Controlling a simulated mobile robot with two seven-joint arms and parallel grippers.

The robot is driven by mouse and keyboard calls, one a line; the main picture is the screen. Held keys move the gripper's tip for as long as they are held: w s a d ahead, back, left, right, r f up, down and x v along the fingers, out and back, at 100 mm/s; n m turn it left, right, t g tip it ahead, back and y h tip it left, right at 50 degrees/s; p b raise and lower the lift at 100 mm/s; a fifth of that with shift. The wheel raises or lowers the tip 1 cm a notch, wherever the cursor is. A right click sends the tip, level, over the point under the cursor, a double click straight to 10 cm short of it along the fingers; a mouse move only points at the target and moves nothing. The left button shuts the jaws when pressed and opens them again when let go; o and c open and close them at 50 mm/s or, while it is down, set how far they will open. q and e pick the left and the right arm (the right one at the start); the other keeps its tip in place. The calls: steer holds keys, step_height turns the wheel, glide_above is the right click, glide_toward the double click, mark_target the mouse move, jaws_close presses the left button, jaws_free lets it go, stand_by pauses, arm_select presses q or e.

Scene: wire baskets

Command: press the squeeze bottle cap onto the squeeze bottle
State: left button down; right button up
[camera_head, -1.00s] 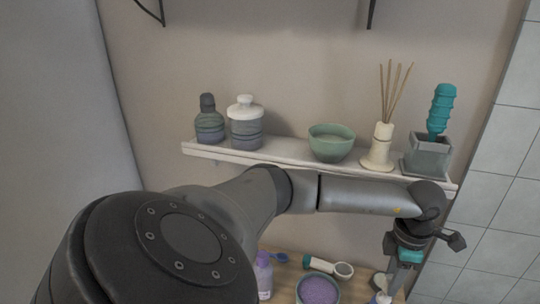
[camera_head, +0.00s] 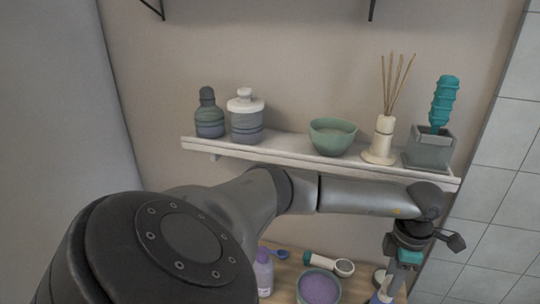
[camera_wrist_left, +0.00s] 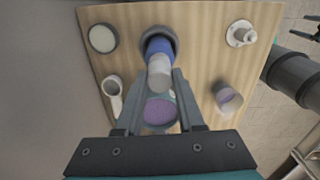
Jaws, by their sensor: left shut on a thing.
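My left gripper (camera_wrist_left: 161,80) is shut on a cylinder (camera_wrist_left: 159,70) with a pale grey-white near end and a blue part beyond it. The blue part overlaps a round grey rim (camera_wrist_left: 171,36) in the left wrist view; I cannot tell whether it touches it. Whether the held cylinder is the squeeze bottle cap or the bottle is unclear. A lavender bottle (camera_head: 264,274) stands on the wooden table at left in the head view; it seems to show at right in the wrist view (camera_wrist_left: 228,99). A small white nozzle-like piece (camera_wrist_left: 241,34) stands at upper right there.
A bowl of purple contents (camera_head: 319,288) sits between the lavender bottle and my left gripper. A teal-handled piece with a white ring (camera_head: 328,263) and a pale round dish (camera_wrist_left: 103,38) lie nearby. A white wall shelf (camera_head: 270,154) with bottles, bowl and diffuser runs above my arm.

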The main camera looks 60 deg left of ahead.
arm_select(q)
steer(key=shift+f, duration=0.1)
steer(key=shift+c, duration=2.2)
jaws_free()
steer(key=shift+r, duration=0.2)
steer(key=shift+r+p, duration=3.05)
steer(key=shift+r, duration=0.8)
steer(key=shift+r, duration=0.1)
step_height(320, 180, up, 15)
